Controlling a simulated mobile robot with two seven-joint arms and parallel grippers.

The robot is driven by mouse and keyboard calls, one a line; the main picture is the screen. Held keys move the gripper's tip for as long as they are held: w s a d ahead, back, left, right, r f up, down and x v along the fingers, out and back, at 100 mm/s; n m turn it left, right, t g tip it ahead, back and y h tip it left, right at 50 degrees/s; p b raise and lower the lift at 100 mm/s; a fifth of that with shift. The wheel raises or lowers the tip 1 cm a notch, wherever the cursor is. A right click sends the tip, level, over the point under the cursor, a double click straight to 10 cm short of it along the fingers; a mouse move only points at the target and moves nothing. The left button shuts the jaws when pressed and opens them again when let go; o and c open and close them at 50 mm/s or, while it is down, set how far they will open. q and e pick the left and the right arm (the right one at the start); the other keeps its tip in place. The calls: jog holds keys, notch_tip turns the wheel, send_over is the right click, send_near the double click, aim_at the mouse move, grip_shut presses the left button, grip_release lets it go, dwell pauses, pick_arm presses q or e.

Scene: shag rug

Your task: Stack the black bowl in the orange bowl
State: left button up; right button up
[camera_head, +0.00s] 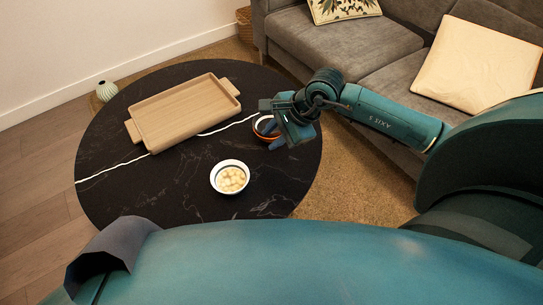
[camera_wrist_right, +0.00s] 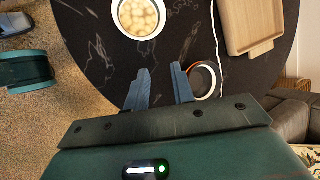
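A bowl with a pale rim, an orange band and a dark inside (camera_head: 259,130) stands on the round black table, partly hidden by my right gripper (camera_head: 279,134). It also shows in the right wrist view (camera_wrist_right: 211,83), just right of the fingers. I cannot tell whether this is one bowl or the black bowl resting in the orange one. No separate black bowl shows. My right gripper's fingers (camera_wrist_right: 160,87) are apart with only tabletop visible between them; one fingertip is close to the bowl's rim, and contact cannot be told. My left gripper is not in view.
A white bowl of pale round pieces (camera_head: 230,177) stands nearer me on the black table (camera_head: 150,193). A wooden tray (camera_head: 184,113) lies at the back left. A ribbed vase (camera_head: 106,91) is beyond the table edge. A grey sofa (camera_head: 340,50) stands behind. The table's left front is clear.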

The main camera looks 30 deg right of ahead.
jog(key=s+a+r+m+y, duration=0.1)
jog(key=s+a+m+y, duration=0.1)
jog(key=s+a+y, duration=0.3)
jog(key=s+a+r+m+y, duration=0.1)
jog(key=a+r+m+y, duration=0.1)
jog(key=a, duration=0.5)
jog(key=s+a+r+m+t+y, duration=0.15)
jog(key=r+m+t, duration=0.35)
jog(key=m, duration=0.5)
jog(key=s+a+r+m+t+y, duration=0.1)
jog(key=a+r+m+t+y, duration=0.25)
jog(key=m, duration=0.55)
jog(key=s+d+f+m+h, duration=0.2)
jog(key=d+f+m+h, duration=0.1)
jog(key=m, duration=1)
jog(key=s+d+f+m+h, duration=0.3)
jog(key=m+h, duration=0.5)
jog(key=m, duration=0.5)
jog(key=shift+d+f+m+t, duration=0.35)
jog(key=shift+d+f, duration=0.25)
jog(key=shift+f, duration=0.35)
